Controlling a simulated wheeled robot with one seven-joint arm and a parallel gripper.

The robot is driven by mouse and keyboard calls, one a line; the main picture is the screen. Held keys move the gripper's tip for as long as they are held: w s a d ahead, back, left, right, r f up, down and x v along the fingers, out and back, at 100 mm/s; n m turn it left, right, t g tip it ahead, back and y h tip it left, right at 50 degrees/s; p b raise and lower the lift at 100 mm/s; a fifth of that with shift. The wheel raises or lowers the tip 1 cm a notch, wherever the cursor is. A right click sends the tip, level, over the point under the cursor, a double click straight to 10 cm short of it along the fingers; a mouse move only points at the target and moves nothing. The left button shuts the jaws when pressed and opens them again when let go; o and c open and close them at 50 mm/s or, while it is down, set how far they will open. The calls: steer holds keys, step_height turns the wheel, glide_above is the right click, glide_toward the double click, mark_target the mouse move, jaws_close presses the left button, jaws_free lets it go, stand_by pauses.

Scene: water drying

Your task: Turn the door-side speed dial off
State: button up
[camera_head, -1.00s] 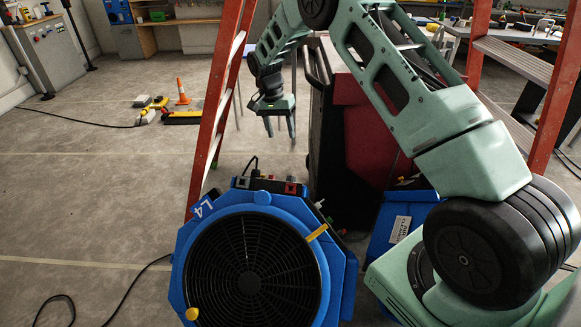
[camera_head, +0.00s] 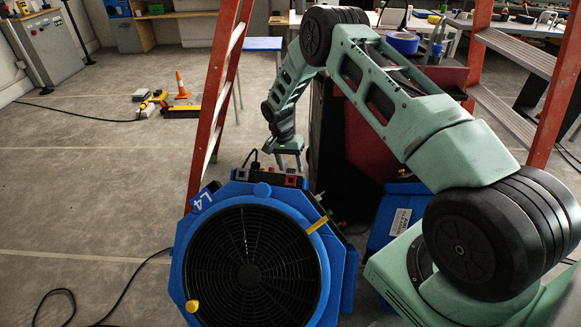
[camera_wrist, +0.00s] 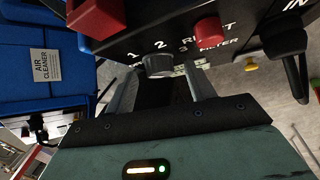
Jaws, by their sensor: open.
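The blue fan unit marked L4 (camera_head: 190,240) stands on the floor in front of me, with a dark control panel on its top. In the wrist view the panel (camera_wrist: 130,45) carries a dark grey dial (camera_wrist: 158,66) beside the figures 1, 2 and 3. My gripper (camera_wrist: 162,84) is open, one finger to each side of the dial, with the dial near the fingertips; contact cannot be told. In the head view my gripper (camera_head: 288,162) is just above the panel, and its fingertips are hard to make out. Which side is the door side does not show.
A red button (camera_wrist: 208,31) marked RESET is beside the dial, and a red block (camera_wrist: 97,17) and a black plug (camera_wrist: 288,55) are close by. A second blue unit (camera_head: 385,225) is at right. Red ladder legs (camera_head: 212,110) rise behind the fan.

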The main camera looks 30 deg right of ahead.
steer(key=shift+s+d+f, duration=0.1)
steer(key=shift+f, duration=0.4)
steer(key=c, duration=1)
steer(key=shift+o, duration=0.2)
